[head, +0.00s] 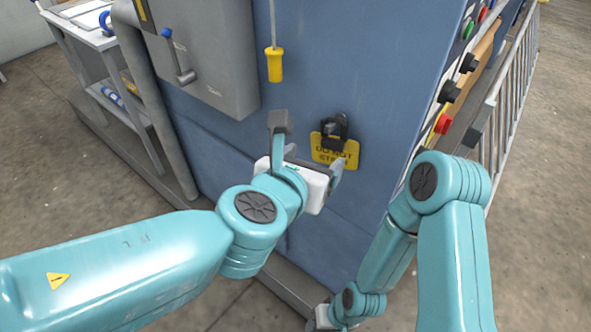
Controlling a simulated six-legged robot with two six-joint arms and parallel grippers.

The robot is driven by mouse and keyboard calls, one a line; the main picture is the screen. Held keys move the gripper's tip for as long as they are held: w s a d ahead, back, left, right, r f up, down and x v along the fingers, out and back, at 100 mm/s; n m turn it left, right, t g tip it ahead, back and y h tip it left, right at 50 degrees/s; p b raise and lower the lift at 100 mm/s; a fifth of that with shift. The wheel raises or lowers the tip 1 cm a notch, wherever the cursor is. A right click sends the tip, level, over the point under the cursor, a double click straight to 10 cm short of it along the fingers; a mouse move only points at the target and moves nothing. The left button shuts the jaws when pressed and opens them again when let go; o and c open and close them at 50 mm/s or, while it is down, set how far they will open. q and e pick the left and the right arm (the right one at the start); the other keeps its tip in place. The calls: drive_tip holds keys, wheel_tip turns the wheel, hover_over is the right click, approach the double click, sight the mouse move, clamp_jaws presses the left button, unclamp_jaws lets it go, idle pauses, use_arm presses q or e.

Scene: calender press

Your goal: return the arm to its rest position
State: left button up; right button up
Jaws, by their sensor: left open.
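My left arm comes in from the left, and its gripper (308,150) is in front of the blue machine panel (218,135). Its two grey fingers are apart, with nothing seen between them. A black padlock (334,128) with a yellow "do not" tag (347,152) is on the panel just beyond the fingers. I cannot tell whether the fingers touch them. My right arm is folded downward at the right. Only a small pale part of its wrist end shows at the bottom edge; its fingers cannot be made out.
A yellow-handled screwdriver (275,66) hangs above the left gripper. A grey box (205,50) with a blue-knobbed lever (176,58) is at upper left. A button panel (452,100) and railing (514,90) are on the right. A shelf table (88,38) stands far left.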

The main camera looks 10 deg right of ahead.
use_arm(q)
drive_tip(key=p+v, duration=0.2)
drive_tip(key=v, duration=0.6)
drive_tip(key=a+f+n+g+y+p, duration=0.15)
drive_tip(key=a+f+n+g, duration=0.25)
drive_tip(key=f+n, duration=0.6)
drive_tip(key=a+f+n+g+y+p, duration=0.1)
drive_tip(key=a+f+n+g+y, duration=0.15)
drive_tip(key=f+n, duration=0.8)
drive_tip(key=s+a+f+n+g, duration=0.1)
drive_tip(key=s+a+f+n, duration=0.1)
drive_tip(key=a+f+n, duration=0.2)
drive_tip(key=s+a+f+n+g+p, duration=0.1)
drive_tip(key=s+a+f+n, duration=0.2)
drive_tip(key=f+n, duration=0.6)
drive_tip(key=s+a+f+n+g, duration=0.1)
drive_tip(key=s+a+f+n, duration=0.2)
drive_tip(key=n, duration=0.9)
wheel_tip(320, 180, down, 5)
drive_tip(key=a, duration=0.2)
drive_tip(key=shift+s+a+r+g+p, duration=0.25)
drive_tip(key=shift+a+g+p, duration=0.05)
drive_tip(key=shift+g+p, duration=0.1)
drive_tip(key=c, duration=0.6)
